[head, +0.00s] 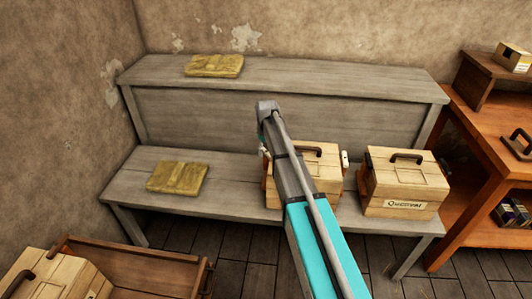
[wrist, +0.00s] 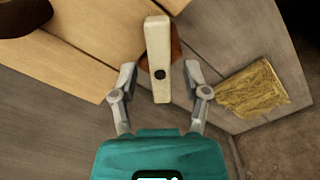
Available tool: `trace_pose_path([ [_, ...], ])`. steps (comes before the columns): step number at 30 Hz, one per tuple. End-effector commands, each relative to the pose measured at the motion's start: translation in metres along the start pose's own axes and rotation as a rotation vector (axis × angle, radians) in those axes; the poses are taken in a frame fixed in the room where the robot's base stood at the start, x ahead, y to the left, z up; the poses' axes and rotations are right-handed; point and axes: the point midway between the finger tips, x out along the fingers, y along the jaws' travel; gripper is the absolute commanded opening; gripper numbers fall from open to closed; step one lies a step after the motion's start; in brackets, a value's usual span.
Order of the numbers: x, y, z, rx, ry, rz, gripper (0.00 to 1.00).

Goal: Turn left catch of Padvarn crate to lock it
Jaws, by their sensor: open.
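The crate (head: 327,165) of pale wood with a dark handle stands on the lower bench step, partly behind my arm; no name shows on it. Its left catch (wrist: 158,40), a cream bar with a dark pivot dot, runs up and down in the wrist view over a reddish-brown piece. My gripper (wrist: 160,78) is open, one finger on each side of the catch's lower part, with a visible gap on both sides. In the head view my arm hides most of the gripper and the left catch. The right catch (head: 345,160) shows at the crate's right side.
Another crate (head: 58,275) stands at lower left by a wooden tray. An orange-brown shelf (head: 480,150) stands at right.

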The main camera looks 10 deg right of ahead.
Motion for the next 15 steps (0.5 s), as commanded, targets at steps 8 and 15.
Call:
trace_pose_path([
  [8,0.0002,0.0004,0.0002,0.001,0.0,0.0,0.6],
  [15,0.0002,0.0007,0.0003,0.001,0.0,0.0,0.21],
])
